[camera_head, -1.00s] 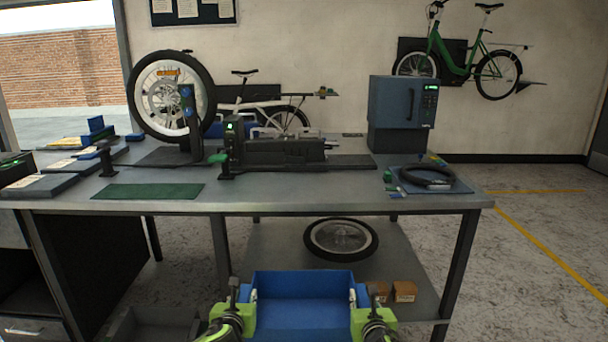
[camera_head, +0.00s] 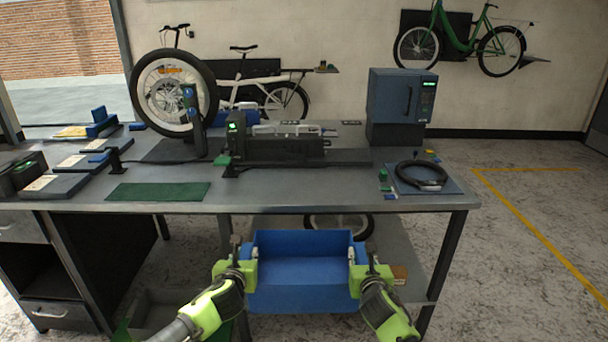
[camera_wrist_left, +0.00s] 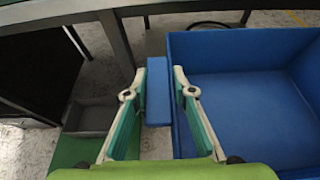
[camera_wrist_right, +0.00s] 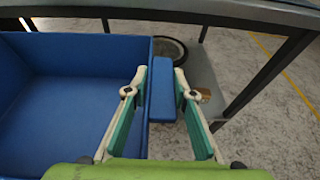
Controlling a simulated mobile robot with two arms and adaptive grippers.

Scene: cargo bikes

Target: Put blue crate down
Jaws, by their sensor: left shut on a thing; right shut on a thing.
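The blue crate (camera_head: 303,272) is held between my two grippers in front of the workbench, below the bench top's front edge. It looks empty and about level. My left gripper (camera_head: 248,262) is shut on the handle at its left side; the left wrist view shows the handle (camera_wrist_left: 158,92) between the fingers. My right gripper (camera_head: 356,264) is shut on the handle at its right side; the right wrist view shows that handle (camera_wrist_right: 163,92) between the fingers. The crate's underside is hidden.
The workbench (camera_head: 290,193) has a clear front strip between a green mat (camera_head: 158,192) and a blue mat with a black ring (camera_head: 424,176). A clamping device (camera_head: 280,147) stands behind. Below are a lower shelf, a wheel (camera_head: 340,222) and a brown box (camera_head: 399,273).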

